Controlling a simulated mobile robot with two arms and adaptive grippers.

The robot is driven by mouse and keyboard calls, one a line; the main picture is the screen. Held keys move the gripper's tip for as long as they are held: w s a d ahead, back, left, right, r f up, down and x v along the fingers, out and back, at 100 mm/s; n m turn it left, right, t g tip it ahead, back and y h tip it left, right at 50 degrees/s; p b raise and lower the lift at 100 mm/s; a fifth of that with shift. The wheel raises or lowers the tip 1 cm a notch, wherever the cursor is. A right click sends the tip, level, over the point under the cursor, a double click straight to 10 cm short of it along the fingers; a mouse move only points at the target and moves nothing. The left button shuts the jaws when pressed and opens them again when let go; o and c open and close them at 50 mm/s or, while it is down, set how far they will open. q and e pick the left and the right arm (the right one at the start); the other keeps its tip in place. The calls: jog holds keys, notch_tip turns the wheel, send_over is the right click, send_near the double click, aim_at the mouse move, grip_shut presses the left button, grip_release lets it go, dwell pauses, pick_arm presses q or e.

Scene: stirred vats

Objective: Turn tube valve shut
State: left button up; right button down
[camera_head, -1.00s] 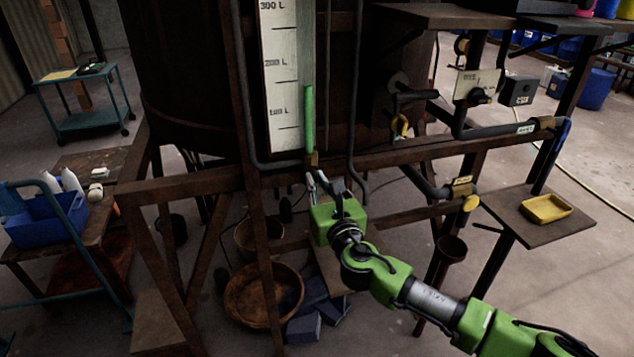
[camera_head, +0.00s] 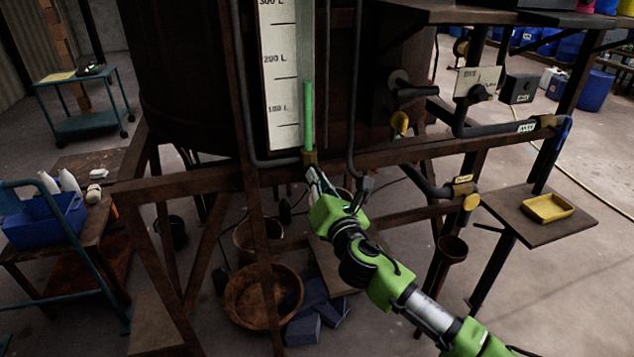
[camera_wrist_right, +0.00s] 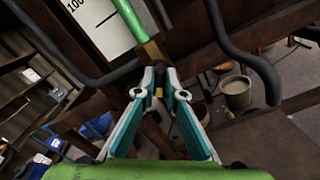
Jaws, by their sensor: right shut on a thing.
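The level tube (camera_head: 308,115), filled with green, runs up beside the white litre scale (camera_head: 281,85) on the vat. A brass tube valve (camera_head: 310,158) sits at its foot; its body also shows in the right wrist view (camera_wrist_right: 152,50). My right gripper (camera_head: 313,175) is just below the brass body. In the right wrist view its fingers (camera_wrist_right: 158,78) are closed together right under the valve, on its small handle, which they mostly hide. A small yellow bit shows between the fingers. My left gripper is out of view.
Dark pipes run close on both sides of the tube, including a bent pipe (camera_head: 354,160) to the right. A rusty frame beam (camera_head: 400,157) crosses at valve height. A brown bowl (camera_head: 252,298) and a bucket (camera_wrist_right: 236,93) stand below. A shelf with a yellow tray (camera_head: 548,208) is at right.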

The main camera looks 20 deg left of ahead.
jog(key=m, duration=0.7)
jog(key=m+b, duration=0.1)
jog(key=m, duration=0.3)
jog(key=shift+f, duration=0.3)
jog(key=shift+m, duration=0.3)
jog(key=c, duration=2.1)
grip_release()
jog(key=shift+d, duration=0.1)
jog(key=v, duration=1.2)
